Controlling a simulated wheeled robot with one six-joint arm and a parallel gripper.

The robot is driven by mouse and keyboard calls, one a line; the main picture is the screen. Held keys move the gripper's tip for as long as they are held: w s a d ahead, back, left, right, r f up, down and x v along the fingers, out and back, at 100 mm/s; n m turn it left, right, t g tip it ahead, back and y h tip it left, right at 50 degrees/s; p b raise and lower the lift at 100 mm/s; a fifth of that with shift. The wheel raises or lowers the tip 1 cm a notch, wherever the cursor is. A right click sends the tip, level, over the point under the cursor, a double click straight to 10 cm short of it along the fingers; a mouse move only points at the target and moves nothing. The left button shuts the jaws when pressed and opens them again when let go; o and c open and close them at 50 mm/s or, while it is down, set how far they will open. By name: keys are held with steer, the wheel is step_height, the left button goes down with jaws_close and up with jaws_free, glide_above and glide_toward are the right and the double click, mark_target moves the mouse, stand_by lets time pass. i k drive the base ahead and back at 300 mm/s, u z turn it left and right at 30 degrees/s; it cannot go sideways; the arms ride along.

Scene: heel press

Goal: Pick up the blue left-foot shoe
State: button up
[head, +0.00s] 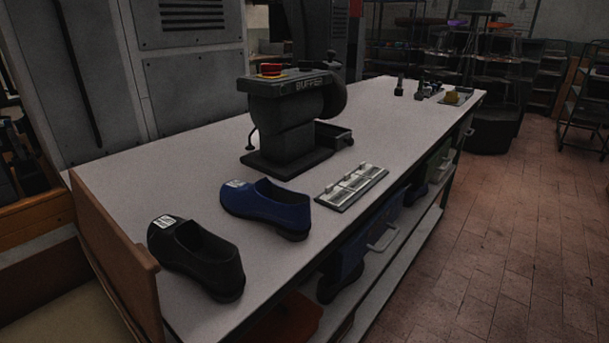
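A blue shoe (266,209) stands upright on the white workbench (120,185), near its front left part. Its toe, with a pale label on it, points to the left and its heel to the right. I cannot tell from this view whether it is the left-foot one. A black shoe (197,259) of similar shape, also with a pale label on the toe, stands nearer, to the lower left of the blue one. The two shoes are apart. My gripper is not in view.
A dark buffer machine (283,125) with a red button stands behind the blue shoe. A metal tray (351,186) lies to its right. A brown wooden panel (115,260) edges the bench's left end. Shelves hang below. The tiled floor (490,240) at right is clear.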

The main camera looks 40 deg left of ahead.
mark_target(264, 200)
steer(key=i, duration=1.85)
steer(key=u, duration=4.05)
